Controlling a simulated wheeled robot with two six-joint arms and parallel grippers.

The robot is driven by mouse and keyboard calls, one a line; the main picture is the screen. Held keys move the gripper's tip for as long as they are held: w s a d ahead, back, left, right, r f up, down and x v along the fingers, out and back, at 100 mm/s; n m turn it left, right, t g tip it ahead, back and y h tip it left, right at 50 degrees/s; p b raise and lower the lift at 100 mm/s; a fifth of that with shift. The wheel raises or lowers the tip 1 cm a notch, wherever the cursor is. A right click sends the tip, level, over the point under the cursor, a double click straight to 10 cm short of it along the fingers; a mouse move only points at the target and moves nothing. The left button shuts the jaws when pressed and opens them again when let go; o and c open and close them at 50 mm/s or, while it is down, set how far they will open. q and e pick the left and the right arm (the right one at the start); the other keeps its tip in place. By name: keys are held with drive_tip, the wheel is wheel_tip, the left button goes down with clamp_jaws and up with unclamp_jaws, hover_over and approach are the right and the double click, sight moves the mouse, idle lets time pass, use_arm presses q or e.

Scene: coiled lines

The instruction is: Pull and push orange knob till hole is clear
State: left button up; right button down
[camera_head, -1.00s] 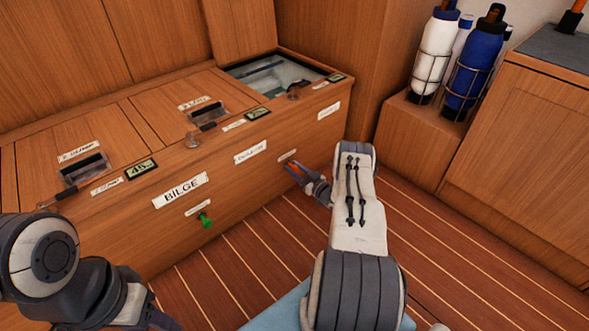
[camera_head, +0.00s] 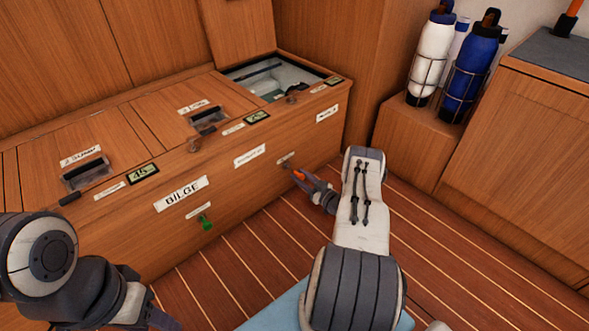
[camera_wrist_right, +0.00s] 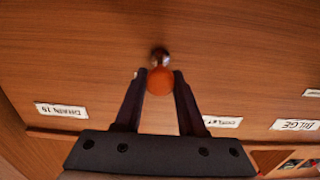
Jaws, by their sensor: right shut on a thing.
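The orange knob (camera_wrist_right: 160,80) sits on a short metal shaft that comes out of the wooden front panel. In the head view the knob (camera_head: 299,175) shows as a small orange spot near the right part of the panel. My right gripper (camera_wrist_right: 160,76) is shut on the knob, one dark finger on each side. It also shows in the head view (camera_head: 304,179). The open hatch (camera_head: 235,72) in the locker top shows a pale interior with some teal; its contents are unclear. My left gripper (camera_head: 165,320) is partly cut off at the bottom edge.
A green knob (camera_head: 206,222) is lower on the same panel, under the BILGE label (camera_head: 181,194). Two closed lids with black handles are left of the hatch. White and blue bottles (camera_head: 470,65) stand in racks at the right. The striped floor is clear.

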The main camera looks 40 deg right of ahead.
drive_tip(key=shift+s+f, duration=0.1)
drive_tip(key=shift+s, duration=0.55)
drive_tip(key=c, duration=0.5)
unclamp_jaws()
drive_tip(key=shift+s, duration=0.1)
drive_tip(key=s+p, duration=0.1)
drive_tip(key=s, duration=0.2)
drive_tip(key=s+p, duration=0.2)
drive_tip(key=s, duration=0.1)
drive_tip(key=s+p, duration=0.1)
drive_tip(key=s, duration=0.3)
drive_tip(key=shift+s+d, duration=0.1)
drive_tip(key=shift+d, duration=0.3)
